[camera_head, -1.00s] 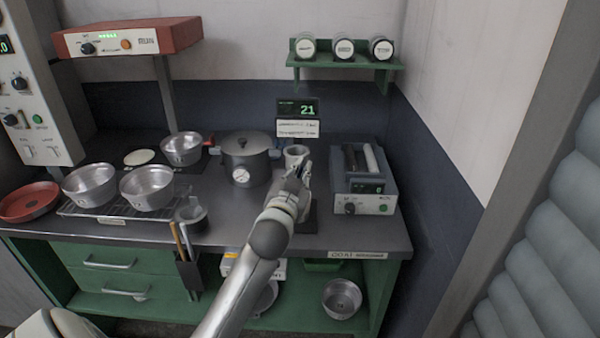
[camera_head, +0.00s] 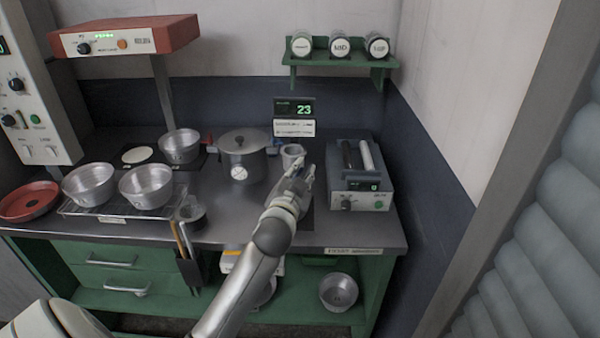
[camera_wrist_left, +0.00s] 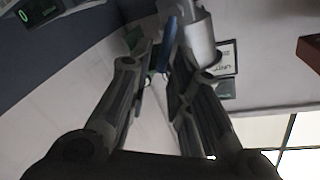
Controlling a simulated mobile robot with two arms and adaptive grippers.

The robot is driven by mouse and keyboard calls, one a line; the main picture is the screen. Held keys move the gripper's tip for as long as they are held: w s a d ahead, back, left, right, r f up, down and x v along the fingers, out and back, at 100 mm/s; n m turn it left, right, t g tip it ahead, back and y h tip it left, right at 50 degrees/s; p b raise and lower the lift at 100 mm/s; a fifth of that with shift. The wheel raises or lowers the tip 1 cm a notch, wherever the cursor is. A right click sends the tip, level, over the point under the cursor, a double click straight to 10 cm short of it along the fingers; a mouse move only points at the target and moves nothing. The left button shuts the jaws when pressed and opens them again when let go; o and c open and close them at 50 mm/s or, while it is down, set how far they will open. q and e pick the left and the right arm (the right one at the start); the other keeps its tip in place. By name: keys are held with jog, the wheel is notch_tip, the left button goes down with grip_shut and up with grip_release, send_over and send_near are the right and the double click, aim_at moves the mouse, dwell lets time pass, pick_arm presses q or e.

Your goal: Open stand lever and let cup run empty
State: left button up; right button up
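A pale grey cup (camera_head: 292,151) stands at the back of the counter, below a small display (camera_head: 295,108) reading 23. My left gripper (camera_head: 301,172) is just in front of the cup and hides its lower part and most of the stand. In the left wrist view, a blue lever-like part (camera_wrist_left: 169,42) shows between the fingertips of my left gripper (camera_wrist_left: 160,62), beside a grey metal cylinder (camera_wrist_left: 200,40). The fingers stand apart with a gap between them; I cannot tell whether either touches the blue part. My right gripper is not in view.
A lidded pot (camera_head: 242,157) stands close left of the cup. A grey device (camera_head: 359,195) stands to the right. Metal pans (camera_head: 146,187) rest on a rack at the left. A green shelf (camera_head: 340,62) with several jars hangs above.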

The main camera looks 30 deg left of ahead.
pick_arm(q)
jog(key=shift+o, duration=0.5)
jog(key=shift+s+d+f, duration=0.1)
jog(key=shift+s+d, duration=0.1)
jog(key=shift+s, duration=0.3)
jog(key=v, duration=1.1)
